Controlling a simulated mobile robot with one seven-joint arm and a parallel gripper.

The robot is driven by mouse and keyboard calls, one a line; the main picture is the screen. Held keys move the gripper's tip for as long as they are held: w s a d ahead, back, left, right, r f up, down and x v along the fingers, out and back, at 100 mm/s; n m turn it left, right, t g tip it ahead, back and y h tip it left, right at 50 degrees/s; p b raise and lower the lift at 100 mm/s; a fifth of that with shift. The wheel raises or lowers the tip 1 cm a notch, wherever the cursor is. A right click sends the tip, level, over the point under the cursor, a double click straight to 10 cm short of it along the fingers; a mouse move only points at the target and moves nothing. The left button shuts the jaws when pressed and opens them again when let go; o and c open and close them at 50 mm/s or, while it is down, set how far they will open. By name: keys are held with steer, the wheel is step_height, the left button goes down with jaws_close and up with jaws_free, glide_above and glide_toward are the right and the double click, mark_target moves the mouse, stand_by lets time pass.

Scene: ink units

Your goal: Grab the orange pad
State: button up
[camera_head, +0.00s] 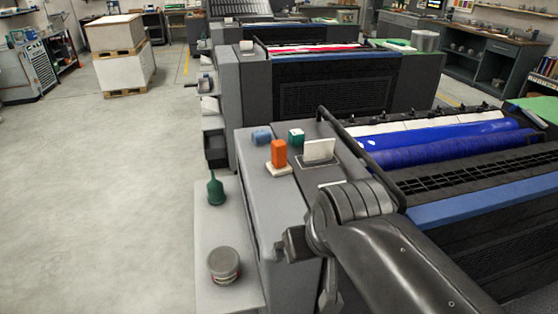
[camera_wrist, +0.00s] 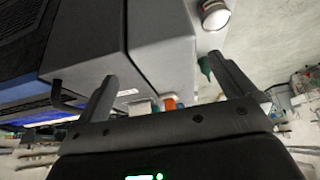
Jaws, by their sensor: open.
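The orange pad (camera_head: 279,153) is a small upright block on a pale base (camera_head: 280,169), on the grey top of the nearest ink unit. It also shows in the wrist view (camera_wrist: 169,103), small, between my fingers and beyond them. My gripper (camera_wrist: 163,68) is open, with nothing between its fingers. In the head view my dark gripper is at the lower middle, nearer the camera than the pad and apart from it. The lower part of the pad is partly hidden by my gripper body in the wrist view.
Close to the pad are a blue item (camera_head: 261,136), a green block (camera_head: 296,137) and a white card (camera_head: 319,150). A green bottle (camera_head: 216,190) and a grey tin (camera_head: 224,265) stand on the side shelf (camera_head: 208,225). Blue rollers (camera_head: 450,145) lie to the right.

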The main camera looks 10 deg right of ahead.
steer(key=c, duration=0.8)
steer(key=shift+c, duration=0.2)
step_height(320, 180, up, 5)
steer(key=n+g, duration=0.1)
steer(key=n, duration=0.1)
glide_above(281, 142)
steer(key=s, duration=0.3)
steer(key=shift+y, duration=0.4)
steer(key=x, duration=0.5)
steer(key=shift+d+f, duration=0.1)
steer(key=shift+d, duration=0.1)
steer(key=shift+a+x, duration=0.15)
steer(key=shift+x, duration=1.15)
steer(key=shift+a+x, duration=0.1)
steer(key=shift+x, duration=1.2)
